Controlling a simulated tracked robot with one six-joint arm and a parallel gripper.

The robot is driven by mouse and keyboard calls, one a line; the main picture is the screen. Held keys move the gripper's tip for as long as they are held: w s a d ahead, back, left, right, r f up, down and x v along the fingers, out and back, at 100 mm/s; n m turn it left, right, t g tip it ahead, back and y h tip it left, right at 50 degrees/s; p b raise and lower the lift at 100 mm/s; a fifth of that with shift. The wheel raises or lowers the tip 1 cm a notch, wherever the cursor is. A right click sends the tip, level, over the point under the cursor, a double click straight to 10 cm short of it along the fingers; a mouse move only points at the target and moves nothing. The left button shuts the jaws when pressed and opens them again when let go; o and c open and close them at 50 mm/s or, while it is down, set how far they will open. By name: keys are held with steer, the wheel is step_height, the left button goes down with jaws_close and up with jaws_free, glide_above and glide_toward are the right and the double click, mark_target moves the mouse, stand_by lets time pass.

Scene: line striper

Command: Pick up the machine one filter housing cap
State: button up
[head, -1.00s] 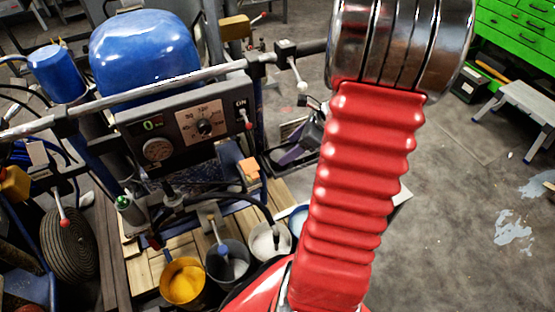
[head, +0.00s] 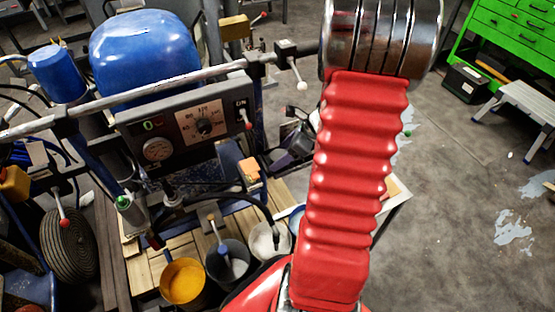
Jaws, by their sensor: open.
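My red ribbed arm with a metal collar fills the middle of the head view. My gripper is outside the picture. The line striper fills the left side, with a blue rounded cover (head: 145,50) and a black control panel (head: 185,125) with a dial and gauge. Low on the machine stands a grey cylinder (head: 133,220) with a green top (head: 122,202). I cannot tell whether this is the filter housing with its cap. No other part is clearly a filter housing cap. My arm hides part of the floor and whatever lies behind it.
A grey handlebar (head: 150,88) crosses the machine. A bucket of yellow paint (head: 183,282), a dark bucket (head: 228,262) and a bucket of white paint (head: 268,240) stand on wooden slats. A green drawer cabinet (head: 505,25) and a step stool (head: 520,103) stand right. The right floor is mostly clear.

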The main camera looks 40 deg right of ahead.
mark_target(276, 154)
steer(key=shift+c, duration=0.5)
steer(key=c, duration=1)
steer(key=shift+r, duration=0.7)
steer(key=shift+v, duration=1.1)
steer(key=s+d, duration=0.2)
steer(key=s, duration=0.3)
steer(key=s+d, duration=0.3)
steer(key=s, duration=0.2)
steer(key=s+d, duration=0.3)
steer(key=s, duration=0.1)
steer(key=shift+s+r, duration=0.15)
steer(key=shift+s, duration=0.25)
steer(key=shift+s, duration=0.1)
